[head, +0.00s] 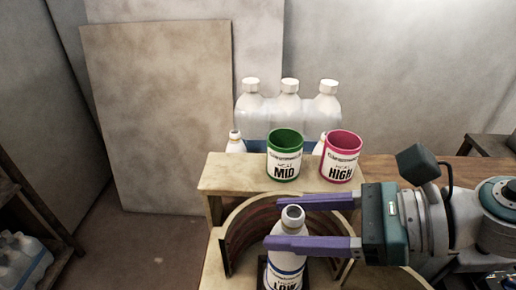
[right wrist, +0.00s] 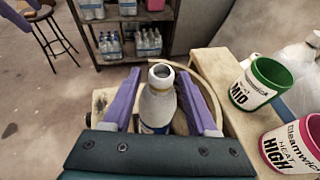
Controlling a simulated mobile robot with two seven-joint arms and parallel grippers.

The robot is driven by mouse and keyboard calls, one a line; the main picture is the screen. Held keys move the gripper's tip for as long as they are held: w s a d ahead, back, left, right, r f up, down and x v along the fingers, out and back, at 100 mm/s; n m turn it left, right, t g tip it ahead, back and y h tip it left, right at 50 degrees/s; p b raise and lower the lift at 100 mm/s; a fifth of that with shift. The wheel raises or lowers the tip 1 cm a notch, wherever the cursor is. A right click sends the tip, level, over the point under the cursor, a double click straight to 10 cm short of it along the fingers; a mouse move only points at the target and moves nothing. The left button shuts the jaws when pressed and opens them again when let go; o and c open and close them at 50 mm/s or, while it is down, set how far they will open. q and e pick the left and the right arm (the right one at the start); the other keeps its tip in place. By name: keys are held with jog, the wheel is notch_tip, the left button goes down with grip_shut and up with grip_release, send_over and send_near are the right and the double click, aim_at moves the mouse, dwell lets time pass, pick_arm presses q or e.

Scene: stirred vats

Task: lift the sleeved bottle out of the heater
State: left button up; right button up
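The sleeved bottle (head: 287,262) is white, open at the top, with a blue and white sleeve reading LOW. It stands upright in the heater (head: 233,233), a curved tan shell with reddish coils on its inner wall. My right gripper (head: 290,222) reaches in from the right, its purple fingers open on either side of the bottle's upper part. The right wrist view shows the bottle (right wrist: 158,105) between the fingers, with gaps at both sides. The lower finger hides part of the bottle in the head view.
A green MID sleeve (head: 285,155) and a pink HIGH sleeve (head: 341,157) stand on the wooden ledge (head: 228,178) behind the heater. Several white bottles (head: 288,108) stand behind them. A shelf with bottle packs (right wrist: 127,30) stands farther off. The space above the bottle is clear.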

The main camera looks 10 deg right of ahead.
grip_shut()
dwell(0.8)
